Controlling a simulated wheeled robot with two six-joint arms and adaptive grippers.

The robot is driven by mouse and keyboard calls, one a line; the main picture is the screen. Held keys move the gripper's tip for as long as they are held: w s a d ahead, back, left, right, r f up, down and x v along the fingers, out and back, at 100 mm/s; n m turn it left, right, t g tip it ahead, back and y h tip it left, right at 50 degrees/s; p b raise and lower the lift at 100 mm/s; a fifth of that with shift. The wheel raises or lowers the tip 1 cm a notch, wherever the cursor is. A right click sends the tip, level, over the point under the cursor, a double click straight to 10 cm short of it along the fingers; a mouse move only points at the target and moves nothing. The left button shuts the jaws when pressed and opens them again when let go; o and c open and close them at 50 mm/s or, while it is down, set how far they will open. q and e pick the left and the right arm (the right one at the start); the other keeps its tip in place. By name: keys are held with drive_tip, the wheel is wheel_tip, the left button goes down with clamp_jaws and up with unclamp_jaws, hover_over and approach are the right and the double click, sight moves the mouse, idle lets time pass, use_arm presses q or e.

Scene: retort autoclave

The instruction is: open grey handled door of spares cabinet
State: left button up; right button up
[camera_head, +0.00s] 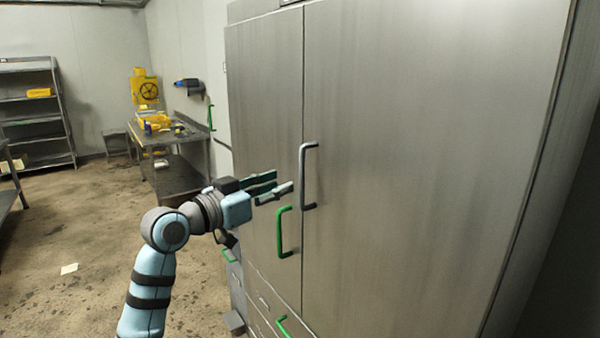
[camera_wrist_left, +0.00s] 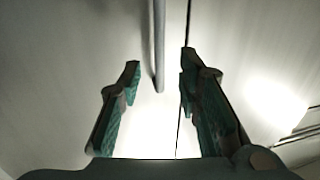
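The spares cabinet (camera_head: 400,150) is tall grey metal and fills the right of the head view. Its right door has a grey bar handle (camera_head: 303,180); the narrower left door (camera_head: 262,100) has a green handle (camera_head: 282,232). Both doors look shut. My left gripper (camera_head: 283,184) is open and empty, just left of the grey handle and pointing at it. In the left wrist view the fingers (camera_wrist_left: 158,85) are spread, with the grey handle (camera_wrist_left: 158,45) beyond and between their tips, and the door seam beside it. Contact is not visible. My right gripper is not in view.
Drawers with green handles (camera_head: 283,326) sit low under the left door. A metal table (camera_head: 178,160) with yellow items stands at the back, near a shelf rack (camera_head: 35,115). The floor at left is mostly clear, with a paper scrap (camera_head: 69,269).

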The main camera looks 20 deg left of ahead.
sight(300, 176)
use_arm(q)
drive_tip(key=p+x, duration=0.1)
drive_tip(key=x, duration=0.7)
drive_tip(key=shift+d, duration=0.1)
drive_tip(key=shift+w, duration=0.1)
drive_tip(key=shift+f, duration=0.1)
clamp_jaws()
